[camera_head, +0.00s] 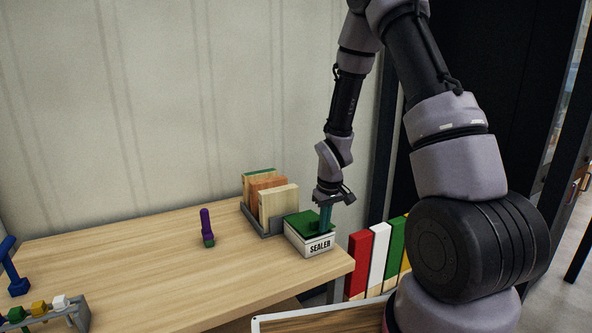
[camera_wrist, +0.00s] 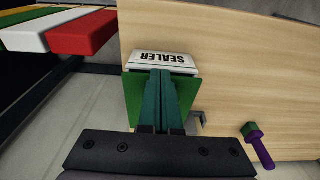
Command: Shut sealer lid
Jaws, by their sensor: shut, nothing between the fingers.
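The sealer (camera_head: 317,245) is a white box lettered SEALER at the right end of the wooden table. Its green lid (camera_head: 299,224) lies over its top in the head view, apparently flat or nearly so. In the wrist view the sealer's white front (camera_wrist: 165,63) shows at the top, with the green lid (camera_wrist: 133,100) below it. My gripper (camera_head: 325,232) points down at the lid, with its teal fingers together and empty. The fingers (camera_wrist: 160,75) cover the middle of the lid in the wrist view. I cannot tell whether the fingertips touch it.
A grey rack (camera_head: 262,220) with several upright boards stands just behind the sealer. A purple and green object (camera_head: 207,228) stands left on the table. A rack with coloured blocks (camera_head: 45,313) is at the front left. Red, white and green panels (camera_head: 376,256) stand right of the table.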

